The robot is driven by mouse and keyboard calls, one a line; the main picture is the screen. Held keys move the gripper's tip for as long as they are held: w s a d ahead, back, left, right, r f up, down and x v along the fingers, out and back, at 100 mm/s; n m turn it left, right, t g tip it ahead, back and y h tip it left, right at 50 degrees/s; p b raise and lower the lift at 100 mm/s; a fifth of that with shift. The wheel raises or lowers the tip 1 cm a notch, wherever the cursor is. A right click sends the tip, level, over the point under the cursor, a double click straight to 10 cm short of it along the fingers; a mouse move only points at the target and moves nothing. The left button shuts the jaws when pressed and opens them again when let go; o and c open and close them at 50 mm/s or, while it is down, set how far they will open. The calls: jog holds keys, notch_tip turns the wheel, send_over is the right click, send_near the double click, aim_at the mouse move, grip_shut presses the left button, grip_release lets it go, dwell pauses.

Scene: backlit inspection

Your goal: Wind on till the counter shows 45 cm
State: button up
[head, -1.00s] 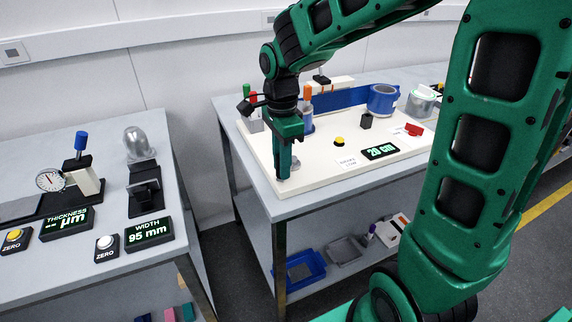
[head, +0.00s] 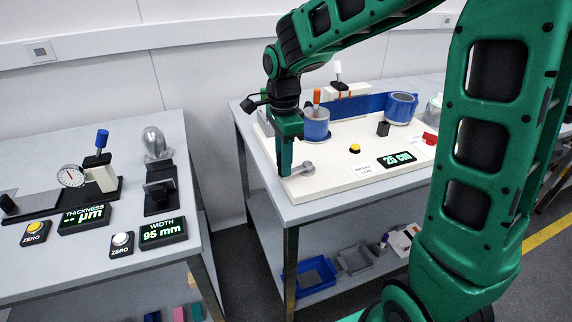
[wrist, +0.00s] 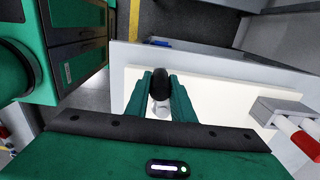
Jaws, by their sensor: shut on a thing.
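The counter (head: 397,159) on the cream winding board (head: 345,182) reads 25 cm in green digits. My gripper (head: 285,172) points down at the board's near left corner, beside the grey crank (head: 305,167). In the wrist view my gripper (wrist: 161,78) is shut on the crank's black handle (wrist: 160,70), with the pale crank part (wrist: 160,107) between the fingers. A blue band (head: 358,105) runs along the back of the board between a blue reel (head: 315,124) at left and a larger blue roll (head: 401,108) at right.
A yellow button (head: 354,148), a small black block (head: 383,129) and a red piece (head: 430,138) sit on the board. The left bench holds a thickness gauge (head: 71,176) and a width display (head: 163,231) reading 95 mm. A gap separates the benches.

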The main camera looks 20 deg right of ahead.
jog(key=shift+w, duration=0.1)
jog(key=shift+w, duration=1.55)
jog(key=shift+w, duration=0.15)
jog(key=shift+w+d, duration=0.35)
jog(key=shift+w, duration=0.35)
jog(key=shift+w+d, duration=0.35)
jog(key=shift+w, duration=0.3)
